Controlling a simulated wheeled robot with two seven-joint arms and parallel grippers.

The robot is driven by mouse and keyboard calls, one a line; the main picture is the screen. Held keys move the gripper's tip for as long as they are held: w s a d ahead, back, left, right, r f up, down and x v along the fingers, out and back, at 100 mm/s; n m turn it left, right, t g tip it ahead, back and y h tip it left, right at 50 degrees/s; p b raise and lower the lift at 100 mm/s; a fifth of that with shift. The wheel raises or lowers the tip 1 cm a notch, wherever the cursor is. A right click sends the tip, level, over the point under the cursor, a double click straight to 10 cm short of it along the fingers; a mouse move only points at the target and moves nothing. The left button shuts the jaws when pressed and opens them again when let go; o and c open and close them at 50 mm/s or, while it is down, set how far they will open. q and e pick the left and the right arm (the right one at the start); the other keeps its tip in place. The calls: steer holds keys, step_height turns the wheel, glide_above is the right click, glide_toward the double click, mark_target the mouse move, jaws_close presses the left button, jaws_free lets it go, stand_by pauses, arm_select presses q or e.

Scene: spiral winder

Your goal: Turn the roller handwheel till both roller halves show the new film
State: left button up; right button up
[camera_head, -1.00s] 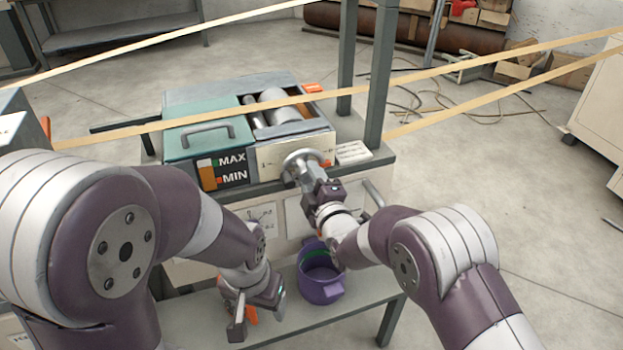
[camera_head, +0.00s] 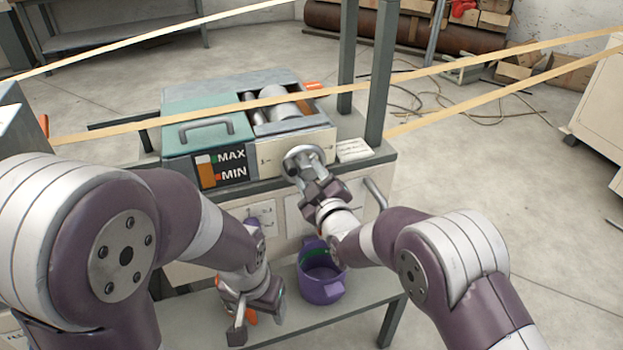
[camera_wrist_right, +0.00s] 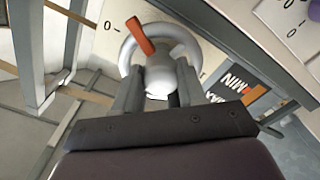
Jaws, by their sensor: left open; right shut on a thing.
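The roller handwheel (camera_head: 305,156) is a grey wheel on the front panel (camera_head: 270,158) of the machine. In the right wrist view the handwheel (camera_wrist_right: 128,62) has an orange grip (camera_wrist_right: 140,36) at its rim. My right gripper (camera_head: 312,178) is shut on the handwheel's hub; its fingers (camera_wrist_right: 157,90) stand either side of the hub. The roller (camera_head: 279,103) lies in the open bay, pale and plain on the visible side; I cannot tell its film state. My left gripper (camera_head: 254,312) is open and empty low on the left, over the lower shelf.
A teal lid (camera_head: 207,133) with a handle covers the machine's left side, above a MAX/MIN gauge (camera_head: 222,169). A purple pot (camera_head: 320,275) stands on the lower shelf (camera_head: 350,301). Pale strips (camera_head: 440,69) cross the space above the machine. A dark post (camera_head: 381,75) stands behind it at right.

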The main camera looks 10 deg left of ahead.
steer(key=m, duration=0.1)
steer(key=m+b, duration=0.1)
steer(key=m, duration=0.1)
steer(key=shift+f+m, duration=0.2)
steer(key=shift+m, duration=0.1)
steer(key=m+b, duration=0.1)
steer(key=m, duration=0.2)
steer(key=shift+s+a+m, duration=0.1)
steer(key=shift+m, duration=0.2)
steer(key=m+b, duration=0.1)
steer(key=m, duration=0.5)
steer(key=shift+a, duration=0.1)
steer(key=m+b, duration=0.2)
steer(key=m, duration=0.5)
steer(key=shift+s+a+r+m, duration=0.1)
steer(key=shift+m, duration=0.2)
steer(key=m+b, duration=0.1)
steer(key=m, duration=0.2)
steer(key=shift+m, duration=0.3)
steer(key=shift+r+m+b, duration=0.15)
steer(key=shift+m+b, duration=0.25)
steer(key=shift+m, duration=1.2)
steer(key=o, duration=1.1)
steer(key=shift+r, duration=0.1)
steer(key=shift+c, duration=0.2)
